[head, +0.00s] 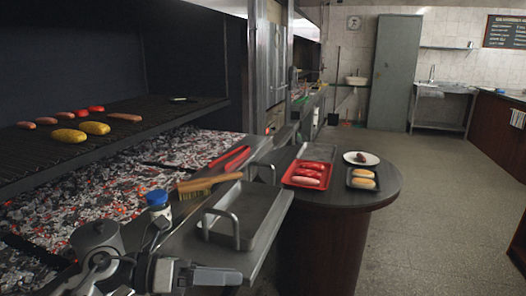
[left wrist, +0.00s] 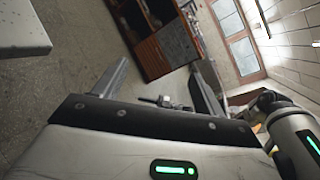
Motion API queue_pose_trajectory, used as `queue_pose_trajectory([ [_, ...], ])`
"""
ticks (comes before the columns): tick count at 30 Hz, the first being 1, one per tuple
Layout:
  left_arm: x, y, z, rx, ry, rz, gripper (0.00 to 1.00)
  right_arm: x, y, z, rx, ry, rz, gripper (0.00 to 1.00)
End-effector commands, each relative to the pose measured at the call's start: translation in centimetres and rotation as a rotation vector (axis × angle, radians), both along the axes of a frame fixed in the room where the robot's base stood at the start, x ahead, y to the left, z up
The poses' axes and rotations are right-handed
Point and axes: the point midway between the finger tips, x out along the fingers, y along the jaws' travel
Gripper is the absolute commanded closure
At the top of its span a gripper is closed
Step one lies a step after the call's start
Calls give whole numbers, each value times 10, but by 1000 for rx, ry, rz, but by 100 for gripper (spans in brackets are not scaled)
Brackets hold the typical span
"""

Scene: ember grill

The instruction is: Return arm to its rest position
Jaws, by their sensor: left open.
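My left gripper (head: 195,250) is low in the head view, in front of the grill's steel ledge. Its fingers are spread and nothing is held between them. In the left wrist view, the open fingers (left wrist: 160,85) show against the floor and a distant wooden cabinet. My right gripper is not seen in either view.
The metal tray (head: 240,205) with raised handles, a brush (head: 208,183) and a blue-lidded jar (head: 158,203) are close to my left gripper. Sausages and corn lie on the grill grate (head: 150,108) over coals. A round table (head: 375,190) holds food trays. Floor (head: 430,220) is clear at right.

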Motion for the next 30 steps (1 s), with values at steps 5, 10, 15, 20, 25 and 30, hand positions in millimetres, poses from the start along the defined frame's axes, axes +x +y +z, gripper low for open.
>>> queue_pose_trajectory([
  [5, -12, -5, -4, -637, 532, 324, 29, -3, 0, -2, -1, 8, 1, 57],
  [10, -24, 44, -80, -1131, 1175, 755, 29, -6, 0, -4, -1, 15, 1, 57],
  [15, -83, 74, -178, -1407, 1715, 1142, 29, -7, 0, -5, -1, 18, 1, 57],
  [20, -137, 77, -227, -1508, 2012, 1362, 29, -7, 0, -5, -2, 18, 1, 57],
  [25, -160, 75, -243, -1536, 2126, 1445, 29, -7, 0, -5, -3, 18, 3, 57],
  [30, -160, 75, -243, -1536, 2126, 1445, 29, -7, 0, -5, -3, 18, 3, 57],
])
